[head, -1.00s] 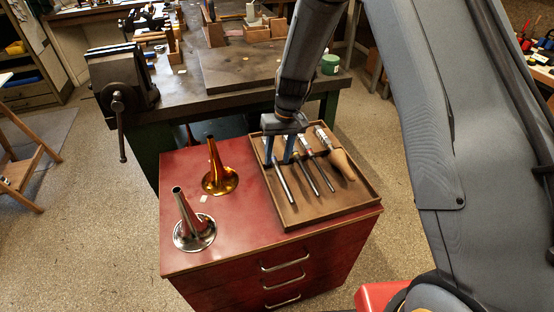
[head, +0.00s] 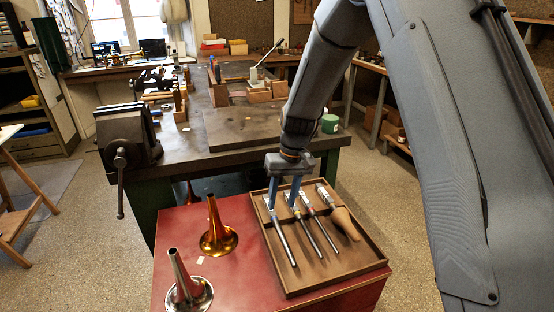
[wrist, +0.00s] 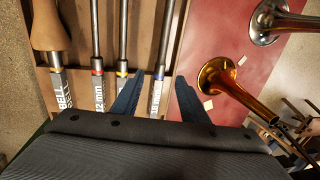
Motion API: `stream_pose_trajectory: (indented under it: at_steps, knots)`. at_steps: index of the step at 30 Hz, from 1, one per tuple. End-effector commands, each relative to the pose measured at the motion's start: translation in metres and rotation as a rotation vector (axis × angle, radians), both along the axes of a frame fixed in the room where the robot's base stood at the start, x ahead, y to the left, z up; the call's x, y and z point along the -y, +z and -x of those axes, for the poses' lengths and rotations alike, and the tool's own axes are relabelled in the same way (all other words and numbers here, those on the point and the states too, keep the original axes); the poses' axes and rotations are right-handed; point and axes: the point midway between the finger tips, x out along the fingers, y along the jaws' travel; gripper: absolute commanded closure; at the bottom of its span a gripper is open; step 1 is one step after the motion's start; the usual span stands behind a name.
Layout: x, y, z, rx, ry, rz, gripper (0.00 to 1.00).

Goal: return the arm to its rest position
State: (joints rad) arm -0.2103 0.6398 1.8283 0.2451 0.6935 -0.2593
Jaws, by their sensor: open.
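My gripper (head: 283,205) is open, with its two blue fingers pointing down over the far left part of the tool tray. In the wrist view its fingers (wrist: 158,95) lie on either side of a blue-banded steel rod's labelled handle (wrist: 158,95), with nothing seen clamped. I cannot tell the exact height of the fingertips above it. My arm reaches from the upper right over the tray.
The wooden tray (head: 318,285) holds several rods and a wooden-headed tool (head: 345,222). It sits on a red cabinet (head: 225,285). A gold bell (head: 218,238) and a silver bell (head: 188,292) stand left. Behind are a workbench (head: 190,158), vise (head: 127,138) and green jar (head: 330,124).

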Motion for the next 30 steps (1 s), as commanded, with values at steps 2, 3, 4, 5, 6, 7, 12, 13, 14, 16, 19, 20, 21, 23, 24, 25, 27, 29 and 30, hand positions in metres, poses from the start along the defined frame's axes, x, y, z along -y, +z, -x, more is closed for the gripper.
stream_pose_trajectory:
  at_steps: [2, 3, 4, 5, 6, 7, 12, 13, 14, 16, 19, 20, 21, 23, 24, 25, 27, 29, 30]
  knots:
    - [0.006, 0.004, 0.005, 0.003, -0.009, 0.004, 0.60]
    - [0.012, 0.008, 0.009, 0.006, -0.018, 0.009, 0.60]
    - [0.017, 0.011, 0.014, 0.008, -0.026, 0.013, 0.60]
    - [0.024, 0.016, 0.020, 0.011, -0.035, 0.019, 0.60]
    - [0.035, 0.022, 0.030, 0.017, -0.051, 0.028, 0.60]
    - [0.043, 0.026, 0.038, 0.021, -0.065, 0.035, 0.60]
    - [0.093, 0.051, 0.099, 0.047, -0.145, 0.079, 0.60]
    - [0.100, 0.054, 0.111, 0.051, -0.157, 0.087, 0.60]
    - [0.108, 0.057, 0.122, 0.056, -0.172, 0.093, 0.60]
    - [0.123, 0.062, 0.149, 0.066, -0.201, 0.108, 0.60]
    - [0.140, 0.067, 0.182, 0.077, -0.236, 0.124, 0.60]
    - [0.144, 0.067, 0.191, 0.080, -0.244, 0.129, 0.60]
    - [0.148, 0.068, 0.201, 0.084, -0.254, 0.134, 0.60]
    - [0.153, 0.068, 0.213, 0.088, -0.266, 0.138, 0.60]
    - [0.155, 0.068, 0.219, 0.089, -0.270, 0.141, 0.60]
    - [0.156, 0.068, 0.222, 0.091, -0.274, 0.142, 0.60]
    - [0.158, 0.068, 0.226, 0.093, -0.278, 0.144, 0.60]
    - [0.158, 0.068, 0.228, 0.093, -0.280, 0.146, 0.60]
    - [0.158, 0.068, 0.228, 0.093, -0.280, 0.146, 0.60]
